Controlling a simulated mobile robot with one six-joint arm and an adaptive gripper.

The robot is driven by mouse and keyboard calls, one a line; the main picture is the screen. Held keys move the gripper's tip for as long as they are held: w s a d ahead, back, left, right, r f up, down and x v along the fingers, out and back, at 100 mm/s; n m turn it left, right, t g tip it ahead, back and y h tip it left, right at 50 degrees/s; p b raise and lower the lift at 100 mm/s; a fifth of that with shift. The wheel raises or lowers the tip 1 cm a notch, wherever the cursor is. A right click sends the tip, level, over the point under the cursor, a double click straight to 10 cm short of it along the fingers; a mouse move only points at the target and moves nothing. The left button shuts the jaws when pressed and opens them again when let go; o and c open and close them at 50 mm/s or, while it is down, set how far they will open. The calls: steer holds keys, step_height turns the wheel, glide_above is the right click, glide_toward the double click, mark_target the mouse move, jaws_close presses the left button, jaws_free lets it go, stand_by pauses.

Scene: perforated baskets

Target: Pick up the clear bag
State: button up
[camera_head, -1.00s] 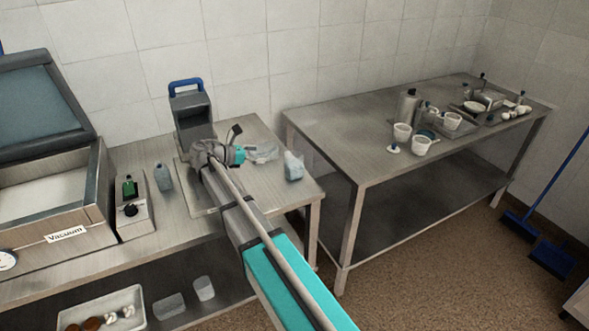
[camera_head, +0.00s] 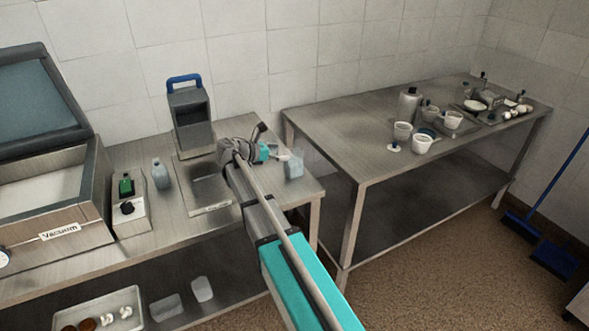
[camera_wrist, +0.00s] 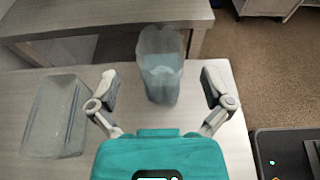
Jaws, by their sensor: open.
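A clear, bluish bag-like thing (camera_wrist: 163,70) stands upright near the table edge in the wrist view. It also shows at the right end of the near table in the head view (camera_head: 294,166). A flatter clear rectangular thing (camera_wrist: 55,117) lies to its left in the wrist view; my gripper mostly hides it in the head view. I cannot tell for certain which is the clear bag. My gripper (camera_wrist: 160,82) is open and empty, with its fingers on either side of the upright thing in the picture. Contact is not visible. In the head view my gripper (camera_head: 279,155) is just left of it.
A grey device with a blue handle (camera_head: 190,112) stands behind a metal plate (camera_head: 208,190). A vacuum machine (camera_head: 55,190), a control box (camera_head: 129,213) and a small bottle (camera_head: 161,174) stand left. A second table (camera_head: 340,130) with cups is at right, across a gap.

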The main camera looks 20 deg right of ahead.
mark_target(293, 151)
steer(key=shift+d, duration=0.15)
steer(key=shift+b+x, duration=0.7)
steer(key=shift+x, duration=1.8)
steer(key=c, duration=1.1)
steer(key=shift+r, duration=0.2)
step_height(293, 151, up, 2)
steer(key=shift+r+p, duration=0.1)
steer(key=shift+p, duration=1.15)
steer(key=s+r+p, duration=0.3)
steer(key=s, duration=0.1)
steer(key=s+d+r+p, duration=0.1)
steer(key=s+r+p, duration=0.3)
steer(key=s, duration=0.1)
steer(key=s+r+p, duration=0.3)
steer(key=s, duration=0.2)
steer(key=shift+d+r, duration=0.25)
steer(key=shift+d, duration=0.1)
